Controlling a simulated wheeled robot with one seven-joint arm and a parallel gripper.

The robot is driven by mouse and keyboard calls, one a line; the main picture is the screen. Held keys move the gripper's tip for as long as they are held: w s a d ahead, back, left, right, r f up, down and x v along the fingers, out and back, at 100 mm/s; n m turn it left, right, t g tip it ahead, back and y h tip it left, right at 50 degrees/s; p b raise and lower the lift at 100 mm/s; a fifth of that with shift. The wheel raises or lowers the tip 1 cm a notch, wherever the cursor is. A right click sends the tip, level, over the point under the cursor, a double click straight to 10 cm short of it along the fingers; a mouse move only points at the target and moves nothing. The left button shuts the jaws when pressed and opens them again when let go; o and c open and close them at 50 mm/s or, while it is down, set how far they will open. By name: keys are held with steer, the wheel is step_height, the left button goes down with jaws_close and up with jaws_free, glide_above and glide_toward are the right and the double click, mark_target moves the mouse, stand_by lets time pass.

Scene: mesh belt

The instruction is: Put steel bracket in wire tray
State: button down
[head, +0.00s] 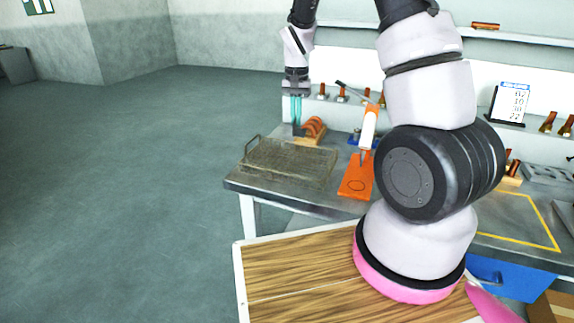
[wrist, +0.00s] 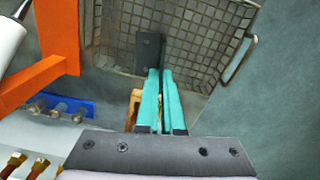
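The wire tray (head: 262,158) is a mesh basket with a wire handle at the left end of the grey bench. Its mesh also fills the top of the wrist view (wrist: 205,40). My gripper (head: 296,122) points down near the tray's back edge. In the wrist view its teal fingers (wrist: 158,72) are close together on a dark, flat piece, which looks like the steel bracket (wrist: 150,48). The bracket also shows as a small dark shape under the fingertips in the head view (head: 298,131). It overlaps the mesh in the wrist view; its height above the tray is unclear.
An orange-brown slotted holder (head: 313,130) stands right behind the tray. An orange stand (head: 357,180) with a white-and-orange tool (head: 368,128) is right of the tray. A shelf (head: 340,101) with several copper-coloured parts runs behind. Open floor lies left of the bench.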

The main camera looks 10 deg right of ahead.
steer(key=a+m, duration=0.2)
glide_above(288, 161)
step_height(288, 161, down, 6)
steer(key=shift+a+f, duration=0.1)
steer(key=shift+f, duration=2.4)
steer(key=shift+f, duration=0.1)
steer(key=c, duration=1.1)
jaws_free()
steer(key=shift+o, duration=0.2)
